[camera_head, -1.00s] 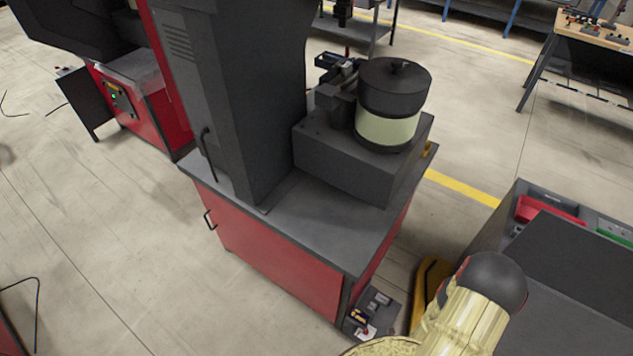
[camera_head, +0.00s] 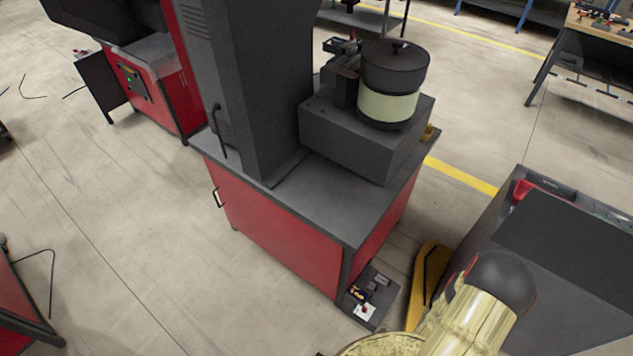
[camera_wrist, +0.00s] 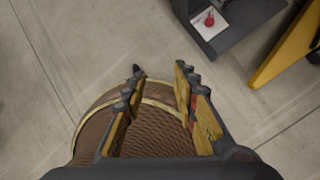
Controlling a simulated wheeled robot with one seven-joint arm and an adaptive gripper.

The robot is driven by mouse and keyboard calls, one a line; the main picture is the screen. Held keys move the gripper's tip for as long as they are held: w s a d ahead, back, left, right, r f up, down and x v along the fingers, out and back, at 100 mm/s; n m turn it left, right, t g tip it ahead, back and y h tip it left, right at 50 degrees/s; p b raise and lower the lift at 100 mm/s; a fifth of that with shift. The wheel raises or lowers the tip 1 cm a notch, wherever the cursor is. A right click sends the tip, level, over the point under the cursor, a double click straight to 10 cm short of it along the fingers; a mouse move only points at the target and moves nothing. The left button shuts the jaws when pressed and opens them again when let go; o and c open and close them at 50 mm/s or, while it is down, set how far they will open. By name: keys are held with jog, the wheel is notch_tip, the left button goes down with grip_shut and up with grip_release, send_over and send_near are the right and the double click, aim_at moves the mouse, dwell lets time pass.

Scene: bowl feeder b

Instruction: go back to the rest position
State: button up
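My gripper (camera_wrist: 159,72) shows in the wrist view with its two fingers apart. Bare floor shows between the fingertips, and nothing is seen pinched there. Behind the fingers is a brown, rounded surface with a gold band; I cannot tell whether it is part of my own body. In the head view my arm shows at the lower right, and the gripper itself is out of that view.
A red cabinet (camera_head: 282,237) with a dark bowl feeder (camera_head: 388,104) on top stands ahead. A small dark box (camera_head: 368,297) sits at its base. A dark grey bench (camera_head: 560,250) stands at the right, close to my arm. Open floor (camera_head: 120,220) lies left.

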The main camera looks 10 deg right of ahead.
jog(key=w+r+n+g+y+b, duration=0.15)
jog(key=w+r+n, duration=0.35)
jog(key=r, duration=0.7)
jog(key=w+r+n+g+y, duration=0.1)
jog(key=w+r+n+y, duration=0.4)
jog(key=r, duration=0.6)
jog(key=w+r+n+g+b, duration=0.1)
jog(key=w+r+n, duration=0.2)
jog(key=r+n, duration=0.65)
jog(key=s+a+r+n+g+h+b, duration=0.1)
jog(key=s+r+n+h, duration=0.2)
jog(key=r, duration=0.7)
jog(key=s+r+n+h+b, duration=0.15)
jog(key=r+n, duration=0.25)
jog(key=r, duration=0.7)
jog(key=s+a+r+n+g+h+b, duration=0.1)
jog(key=s+r+n+h+b, duration=0.2)
jog(key=r, duration=0.7)
jog(key=s+a+r+n+t+h+b, duration=0.1)
jog(key=a+r+n+t, duration=0.4)
jog(key=r, duration=0.7)
jog(key=shift+a+r+t+b, duration=0.45)
jog(key=shift+a+b, duration=0.1)
jog(key=shift+a, duration=0.4)
jog(key=shift+s+n, duration=0.15)
jog(key=shift+n, duration=0.1)
